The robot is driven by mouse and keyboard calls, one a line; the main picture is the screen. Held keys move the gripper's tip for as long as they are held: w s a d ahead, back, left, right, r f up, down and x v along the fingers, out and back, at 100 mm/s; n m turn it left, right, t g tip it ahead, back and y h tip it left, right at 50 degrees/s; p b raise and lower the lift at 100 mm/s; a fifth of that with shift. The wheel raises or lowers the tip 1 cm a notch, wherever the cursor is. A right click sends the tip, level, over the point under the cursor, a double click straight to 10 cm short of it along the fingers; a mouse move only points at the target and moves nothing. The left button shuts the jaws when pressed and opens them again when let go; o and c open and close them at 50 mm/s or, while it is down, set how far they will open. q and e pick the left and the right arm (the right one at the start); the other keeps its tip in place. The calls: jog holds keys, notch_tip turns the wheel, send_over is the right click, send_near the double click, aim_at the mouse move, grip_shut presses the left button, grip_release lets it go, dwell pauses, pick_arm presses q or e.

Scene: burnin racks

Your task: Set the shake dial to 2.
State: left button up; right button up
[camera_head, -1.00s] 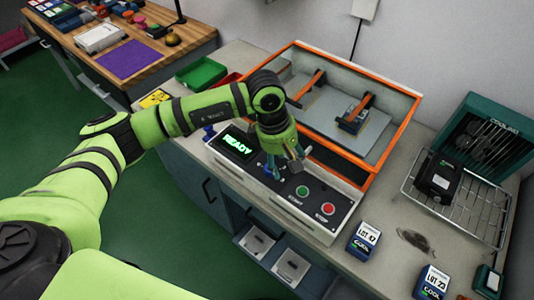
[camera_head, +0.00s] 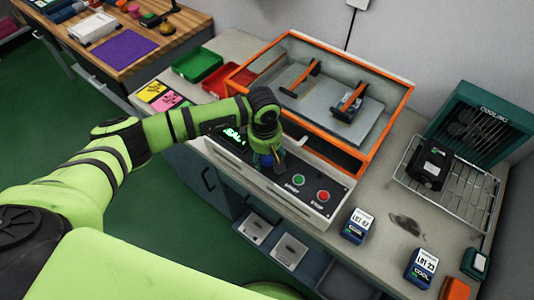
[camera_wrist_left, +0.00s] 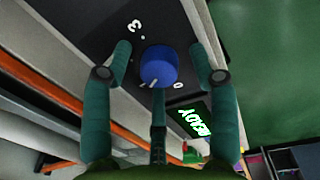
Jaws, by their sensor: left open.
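The blue shake dial (camera_wrist_left: 158,66) sits on the dark control panel in the left wrist view. A white mark shows on its near edge. A "3" and a "0" are printed beside it; other numbers are hidden or unreadable. My left gripper (camera_wrist_left: 161,54) is open, with one finger on each side of the dial; I cannot tell whether they touch it. In the head view my left gripper (camera_head: 268,160) is down at the panel and largely covers the dial. My right gripper is in neither view.
The lit display (camera_wrist_left: 194,122) reads READY. Green (camera_head: 298,180) and red (camera_head: 323,195) buttons lie right of the dial. The orange-framed shaker box (camera_head: 375,160) stands behind the panel. Blue lot boxes (camera_head: 358,226) and a cooling rack (camera_head: 450,190) are to the right.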

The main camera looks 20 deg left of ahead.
pick_arm(q)
jog(key=c, duration=1.2)
jog(key=shift+o, duration=0.2)
jog(key=shift+f+b, duration=0.15)
jog(key=shift+b, duration=0.35)
jog(key=m+b, duration=0.5)
jog(key=b, duration=0.4)
jog(key=shift+w+f+m, duration=0.1)
jog(key=shift+f+m, duration=0.05)
jog(key=shift+m, duration=0.15)
jog(key=shift+r+m+b, duration=0.25)
jog(key=shift+m+b, duration=0.65)
jog(key=shift+b, duration=0.5)
jog(key=o, duration=1.2)
jog(key=shift+c, duration=0.2)
jog(key=shift+r, duration=0.1)
